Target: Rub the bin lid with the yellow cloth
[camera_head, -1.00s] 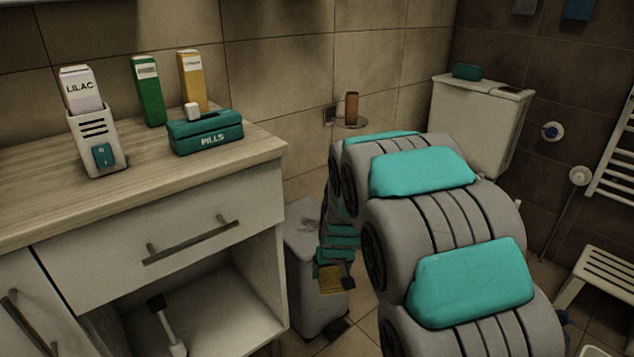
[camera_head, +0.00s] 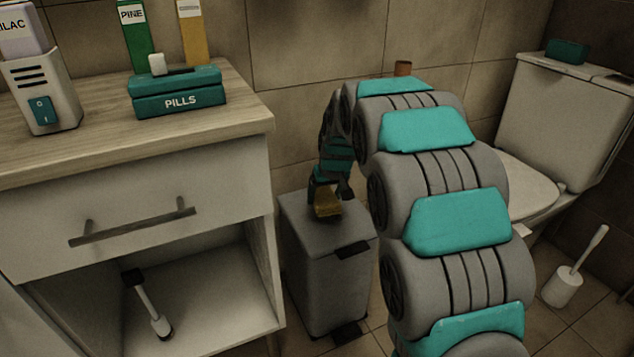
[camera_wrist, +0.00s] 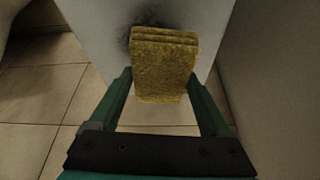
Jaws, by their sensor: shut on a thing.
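The yellow cloth (camera_head: 327,207) is a thick folded pad, held between the fingers of my gripper (camera_head: 328,190). In the wrist view the cloth (camera_wrist: 165,75) sits between the two green fingers. The grey bin (camera_head: 325,280) stands on the floor right of the cabinet. The cloth is at the bin lid (camera_head: 350,226); I cannot tell whether it touches or hovers just above. In the wrist view a dark smudge shows on the pale lid (camera_wrist: 205,20) around the cloth's far end, and the cloth hides part of it.
The cabinet (camera_head: 150,165) stands close left of the bin, with an open shelf holding a brush (camera_head: 150,305). A pills box (camera_head: 180,92) and a white holder (camera_head: 45,92) stand on its top. The toilet (camera_head: 550,130) and a toilet brush (camera_head: 565,285) are at the right.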

